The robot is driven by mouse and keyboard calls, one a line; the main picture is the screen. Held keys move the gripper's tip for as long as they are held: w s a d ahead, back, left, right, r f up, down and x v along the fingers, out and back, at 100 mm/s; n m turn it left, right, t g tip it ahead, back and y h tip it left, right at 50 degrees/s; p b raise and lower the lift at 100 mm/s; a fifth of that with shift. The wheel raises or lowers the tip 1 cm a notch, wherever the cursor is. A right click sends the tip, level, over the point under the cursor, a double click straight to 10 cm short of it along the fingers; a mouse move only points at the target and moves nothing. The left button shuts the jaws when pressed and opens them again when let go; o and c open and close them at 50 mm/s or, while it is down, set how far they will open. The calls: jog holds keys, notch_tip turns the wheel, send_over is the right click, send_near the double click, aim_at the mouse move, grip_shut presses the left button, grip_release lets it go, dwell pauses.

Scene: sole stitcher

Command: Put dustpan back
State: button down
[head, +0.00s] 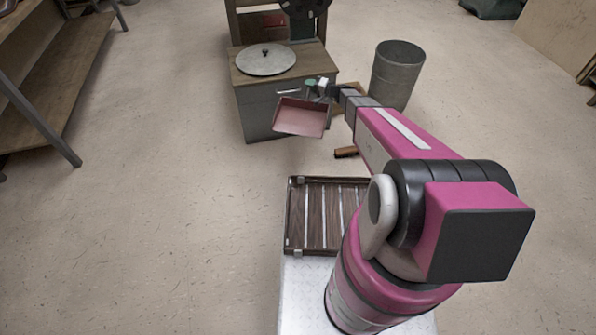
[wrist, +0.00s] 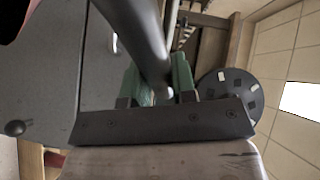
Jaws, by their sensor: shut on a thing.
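The dustpan, a shallow reddish-pink pan (head: 302,118), hangs in the air in front of the grey cabinet in the head view. My gripper (head: 318,87) is just above and behind the pan, at the end of my outstretched arm. In the wrist view, my gripper (wrist: 158,85) has green fingers closed on a dark grey round handle (wrist: 143,35), which runs up between them. The grip hides part of the handle.
The grey cabinet (head: 258,112) has a wooden top carrying a round metal lid (head: 265,60). A grey metal bin (head: 398,72) stands to its right. A brown wooden piece (head: 346,152) lies on the floor near the cabinet. Open floor lies left; a workbench (head: 60,80) stands at far left.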

jog(key=s+a+f+n+g+y, duration=0.1)
jog(key=s+a+f+n+g, duration=0.15)
jog(key=f, duration=0.65)
jog(key=s+a+f+n+g, duration=0.1)
jog(key=s+a+f+g, duration=0.25)
jog(key=f, duration=0.65)
jog(key=s+a+f+n+g+y, duration=0.1)
jog(key=s+a+f+n+g, duration=0.2)
jog(key=f, duration=0.6)
jog(key=shift+m+t, duration=0.45)
jog(key=shift+t, duration=0.15)
jog(key=shift+w+a+f, duration=0.2)
jog(key=shift+w+f, duration=1.5)
jog(key=shift+f, duration=0.15)
jog(key=shift+w+a+f, duration=0.2)
jog(key=shift+w+f, duration=1.55)
jog(key=shift+f, duration=0.15)
jog(key=shift+w+a+f, duration=0.2)
jog(key=shift+w+f, duration=1.5)
jog(key=shift+f, duration=0.3)
jog(key=c, duration=0.9)
grip_release()
